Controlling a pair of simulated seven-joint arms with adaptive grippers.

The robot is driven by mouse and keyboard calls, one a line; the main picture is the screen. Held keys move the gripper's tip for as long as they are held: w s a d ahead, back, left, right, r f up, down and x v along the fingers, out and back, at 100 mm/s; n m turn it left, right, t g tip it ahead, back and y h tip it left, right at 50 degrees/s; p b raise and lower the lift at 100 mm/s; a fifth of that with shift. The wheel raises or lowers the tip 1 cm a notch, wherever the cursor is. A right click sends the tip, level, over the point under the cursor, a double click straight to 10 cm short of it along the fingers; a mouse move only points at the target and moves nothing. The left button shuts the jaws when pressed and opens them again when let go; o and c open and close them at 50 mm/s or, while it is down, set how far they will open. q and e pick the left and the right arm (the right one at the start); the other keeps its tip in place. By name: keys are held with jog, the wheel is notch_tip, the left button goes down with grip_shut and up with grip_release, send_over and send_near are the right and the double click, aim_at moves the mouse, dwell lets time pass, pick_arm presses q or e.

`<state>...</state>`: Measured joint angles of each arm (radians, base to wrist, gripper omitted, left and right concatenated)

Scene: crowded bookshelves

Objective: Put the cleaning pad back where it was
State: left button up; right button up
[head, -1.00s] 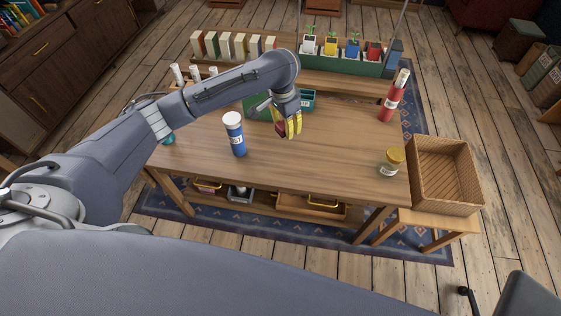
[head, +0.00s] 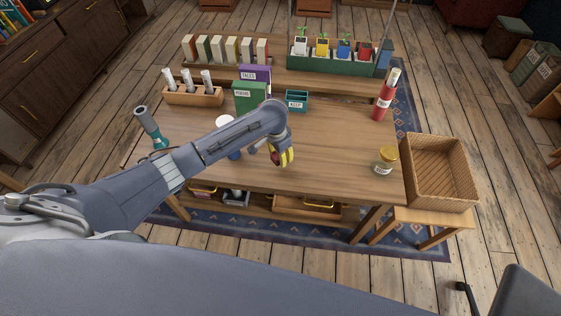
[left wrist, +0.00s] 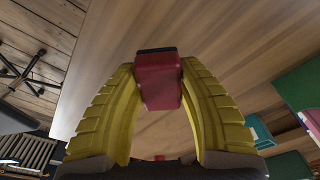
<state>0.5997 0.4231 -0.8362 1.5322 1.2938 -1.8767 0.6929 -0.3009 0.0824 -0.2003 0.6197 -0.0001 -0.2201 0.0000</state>
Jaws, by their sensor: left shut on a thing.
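The cleaning pad (left wrist: 158,82) is a small red block with a dark top edge, held between the yellow fingers of my left gripper (left wrist: 160,95) in the left wrist view. In the head view a bit of its red shows at the fingers of my left gripper (head: 282,158). This gripper is shut on the pad and hangs over the front middle of the wooden table (head: 330,165). The wrist view shows bare wood beyond the pad. My right gripper is not in view.
Behind stand a green box (head: 249,96), a purple box (head: 262,74), a teal tray (head: 297,100) and a tube rack (head: 190,97). A red bottle (head: 384,98) and yellow-lidded jar (head: 386,160) stand right. The right-middle tabletop is clear.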

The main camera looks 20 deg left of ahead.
aim_at(277, 155)
pick_arm(q)
jog(key=shift+f, duration=2.1)
jog(key=shift+f, duration=0.15)
jog(key=o, duration=1.2)
jog(key=shift+c, duration=0.2)
jog(key=r, duration=0.8)
jog(key=s+r, duration=0.1)
jog(key=r, duration=0.3)
jog(key=shift+s+a+r, duration=0.1)
jog(key=shift+a+r, duration=0.05)
jog(key=shift+a, duration=0.25)
